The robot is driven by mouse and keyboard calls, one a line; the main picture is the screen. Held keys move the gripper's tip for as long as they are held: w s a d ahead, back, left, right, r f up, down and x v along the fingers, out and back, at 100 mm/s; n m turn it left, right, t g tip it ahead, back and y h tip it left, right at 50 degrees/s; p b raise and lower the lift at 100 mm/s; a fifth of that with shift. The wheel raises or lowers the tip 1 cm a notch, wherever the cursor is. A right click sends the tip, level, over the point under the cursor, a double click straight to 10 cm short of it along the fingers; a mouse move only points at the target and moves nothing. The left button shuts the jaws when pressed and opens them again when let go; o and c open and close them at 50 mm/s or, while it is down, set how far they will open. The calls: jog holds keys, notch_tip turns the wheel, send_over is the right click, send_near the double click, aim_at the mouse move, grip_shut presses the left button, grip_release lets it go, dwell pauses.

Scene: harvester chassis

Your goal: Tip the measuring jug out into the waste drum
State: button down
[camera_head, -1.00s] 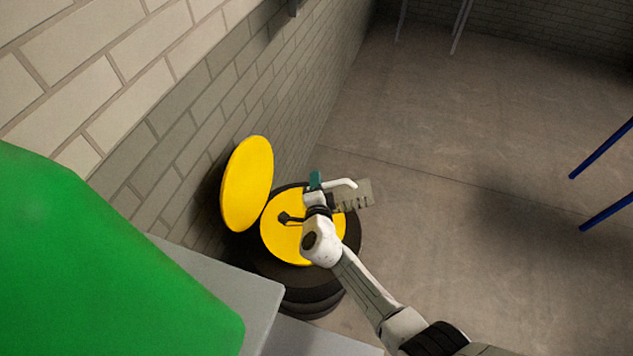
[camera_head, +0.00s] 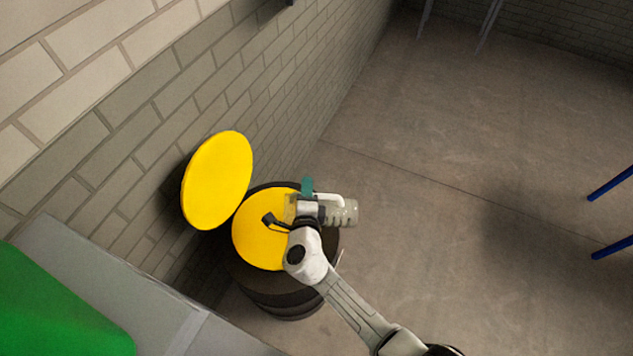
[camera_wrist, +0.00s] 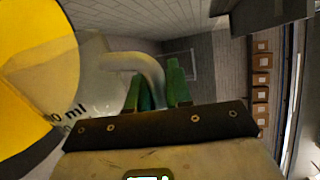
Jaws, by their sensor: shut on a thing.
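My gripper (camera_head: 307,188), with green fingers, is shut on the pale handle of the clear measuring jug (camera_head: 344,213). The jug lies roughly sideways at the right part of the waste drum's top, one end over the yellow surface. In the wrist view the handle (camera_wrist: 150,68) runs down between the green fingers (camera_wrist: 156,92), and the clear wall with "ml" print is at left. The dark waste drum (camera_head: 283,302) stands by the wall; its top shows a yellow round surface (camera_head: 256,238). I cannot see any contents in the jug.
A round yellow lid (camera_head: 217,180) stands raised between the drum and the brick wall (camera_head: 150,110). A grey surface (camera_head: 100,280) with a green object (camera_head: 50,310) is at lower left. Blue legs (camera_head: 612,183) are at the right edge. The floor right of the drum is clear.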

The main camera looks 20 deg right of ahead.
aim_at(336, 199)
jog(key=shift+d+r, duration=0.1)
jog(key=shift+d, duration=0.1)
